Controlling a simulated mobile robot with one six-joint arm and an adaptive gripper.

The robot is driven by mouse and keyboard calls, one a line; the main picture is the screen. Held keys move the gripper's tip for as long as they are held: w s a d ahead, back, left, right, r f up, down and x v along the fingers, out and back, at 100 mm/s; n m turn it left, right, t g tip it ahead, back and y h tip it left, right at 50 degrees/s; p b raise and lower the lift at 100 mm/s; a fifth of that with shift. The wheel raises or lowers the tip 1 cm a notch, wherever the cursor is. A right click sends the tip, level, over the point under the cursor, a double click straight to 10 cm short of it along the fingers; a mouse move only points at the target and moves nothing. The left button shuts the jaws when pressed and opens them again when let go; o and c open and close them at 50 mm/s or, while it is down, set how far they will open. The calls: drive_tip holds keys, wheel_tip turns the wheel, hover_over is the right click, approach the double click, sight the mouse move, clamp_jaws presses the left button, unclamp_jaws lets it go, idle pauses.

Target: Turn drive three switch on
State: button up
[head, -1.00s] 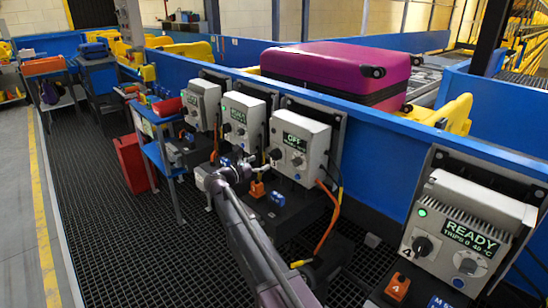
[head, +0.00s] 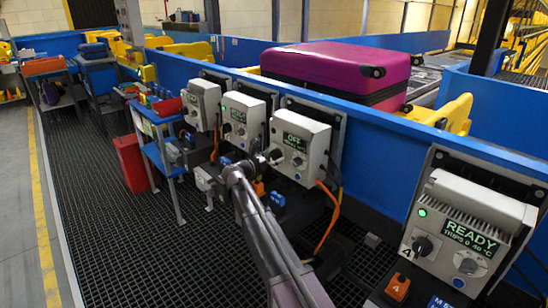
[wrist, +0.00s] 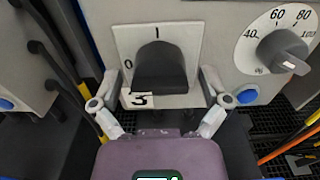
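The drive three box (head: 300,148) is light grey, and its dark screen reads OFF in the head view. In the wrist view its black switch knob (wrist: 160,68) sits on a white plate marked 0 at left and I at top, with a label 3 (wrist: 138,100) below. The knob's broad body stands roughly upright, but its exact pointing is hard to tell. My gripper (wrist: 158,92) is open, one finger at each side of the knob with gaps showing. In the head view my gripper (head: 268,157) is at the box's lower left, partly hiding the switch.
A grey dial (wrist: 282,55) with speed numbers is right of the switch, and a blue button (wrist: 248,96) is below it. Two similar boxes (head: 242,118) stand to the left. Drive four's box (head: 465,225) reads READY at right. Orange cables (head: 328,215) hang below.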

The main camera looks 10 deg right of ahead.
drive_tip(key=c, duration=0.9)
drive_tip(key=shift+m, duration=0.4)
drive_tip(key=m, duration=0.8)
drive_tip(key=shift+w+a, duration=0.1)
drive_tip(key=m, duration=0.4)
drive_tip(key=shift+r+m, duration=0.1)
drive_tip(key=shift+m, duration=0.2)
drive_tip(key=m, duration=0.4)
drive_tip(key=shift+m, duration=0.3)
